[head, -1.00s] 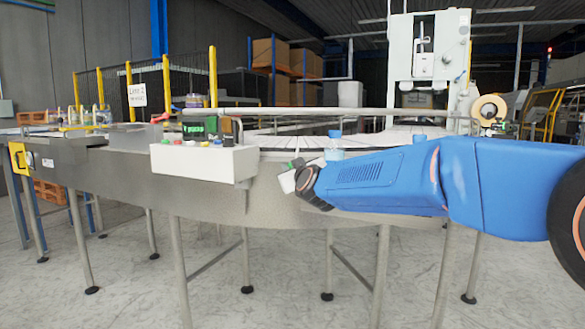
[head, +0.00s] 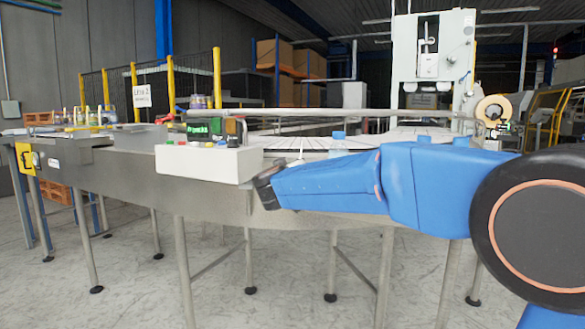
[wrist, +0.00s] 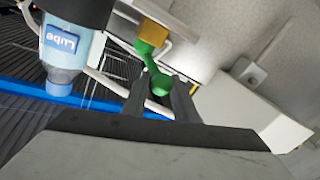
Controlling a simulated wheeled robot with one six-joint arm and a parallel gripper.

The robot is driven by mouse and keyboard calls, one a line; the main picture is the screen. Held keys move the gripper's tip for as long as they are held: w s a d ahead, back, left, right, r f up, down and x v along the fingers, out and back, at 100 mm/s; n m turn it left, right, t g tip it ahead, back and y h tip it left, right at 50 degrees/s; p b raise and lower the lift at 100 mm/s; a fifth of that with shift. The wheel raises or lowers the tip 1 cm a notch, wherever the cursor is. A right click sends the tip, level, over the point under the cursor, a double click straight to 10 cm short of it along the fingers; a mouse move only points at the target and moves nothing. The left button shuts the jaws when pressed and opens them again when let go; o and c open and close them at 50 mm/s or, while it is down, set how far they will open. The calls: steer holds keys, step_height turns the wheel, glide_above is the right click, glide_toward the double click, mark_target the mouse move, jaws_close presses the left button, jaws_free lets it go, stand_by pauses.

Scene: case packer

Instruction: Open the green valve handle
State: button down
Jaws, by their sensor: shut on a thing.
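The green valve handle (wrist: 150,45) shows in the upper middle of the wrist view, next to a brass-coloured fitting (wrist: 181,22). My gripper (wrist: 160,90) has its two dark fingers on either side of the rounded green end of the handle and is shut on it. In the head view my blue arm reaches left across the conveyor's front edge. The fingers and the handle cannot be made out there.
In the head view a white control box (head: 208,164) with buttons sits on the conveyor front, close to my wrist. A small bottle (head: 338,143) stands on the conveyor behind my arm.

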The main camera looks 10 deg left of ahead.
steer(key=shift+w+a+f+m+g+h, duration=0.1)
steer(key=shift+w+a+m+g+h, duration=0.35)
steer(key=shift+m+h, duration=0.85)
steer(key=shift+w+a+f+m+g+h, duration=0.15)
steer(key=shift+w+m+g+h, duration=0.55)
steer(key=shift+h, duration=1.05)
steer(key=shift+w+a+f+m+g+h, duration=0.1)
steer(key=shift+w+a+m+g+h, duration=0.3)
steer(key=shift+m+h, duration=0.95)
steer(key=shift+w+h, duration=0.1)
steer(key=shift+h, duration=0.2)
steer(key=c, duration=1.5)
jaws_free()
steer(key=shift+w, duration=0.1)
steer(key=shift+r, duration=0.1)
steer(key=shift+d, duration=0.1)
steer(key=shift+r, duration=0.1)
steer(key=v, duration=1.7)
